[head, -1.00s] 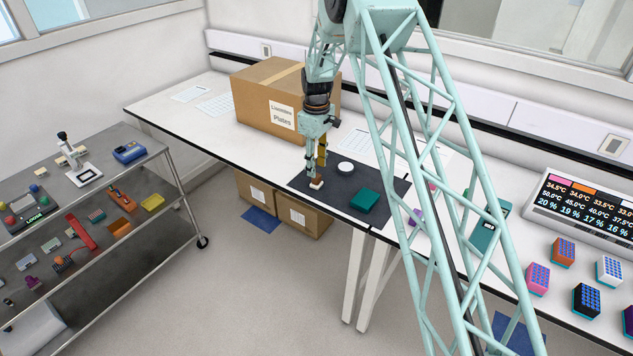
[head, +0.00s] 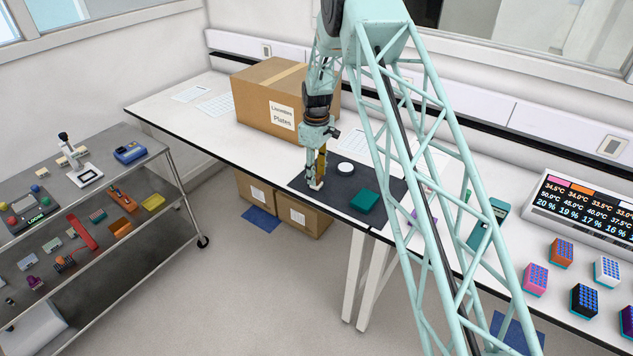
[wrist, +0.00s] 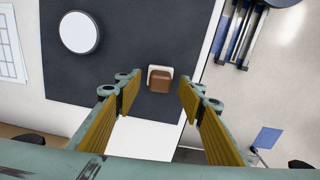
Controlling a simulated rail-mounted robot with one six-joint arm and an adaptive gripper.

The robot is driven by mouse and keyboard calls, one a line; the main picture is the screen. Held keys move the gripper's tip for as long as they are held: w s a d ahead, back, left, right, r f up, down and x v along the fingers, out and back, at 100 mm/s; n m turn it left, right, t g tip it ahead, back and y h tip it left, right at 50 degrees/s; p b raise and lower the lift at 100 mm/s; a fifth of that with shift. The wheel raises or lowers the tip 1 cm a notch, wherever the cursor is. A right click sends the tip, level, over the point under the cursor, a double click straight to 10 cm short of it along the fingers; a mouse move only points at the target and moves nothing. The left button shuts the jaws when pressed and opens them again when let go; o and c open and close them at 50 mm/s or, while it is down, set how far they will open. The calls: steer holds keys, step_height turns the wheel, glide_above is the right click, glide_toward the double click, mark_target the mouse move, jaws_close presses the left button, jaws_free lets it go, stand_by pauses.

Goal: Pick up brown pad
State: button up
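The brown pad (wrist: 160,81) is a small brown block with a white piece (wrist: 153,71) at its far edge in the wrist view. It lies on the dark mat (wrist: 130,45), near the mat's edge. My gripper (wrist: 161,94) is open, with its yellow-lined fingers apart and the pad showing in the gap between them. No contact with the pad is visible. In the head view my gripper (head: 316,180) points down over the front left part of the mat and hides most of the pad. Only the white piece (head: 317,186) shows clearly below the fingers.
A round white dish (head: 345,168) and a teal block (head: 364,201) sit on the same mat. A large cardboard box (head: 265,98) stands behind on the bench. The bench's front edge is close to the pad. A loaded cart (head: 110,190) stands at the left.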

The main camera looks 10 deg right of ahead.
steer(key=shift+f, duration=0.95)
steer(key=shift+c, duration=0.7)
steer(key=c, duration=0.8)
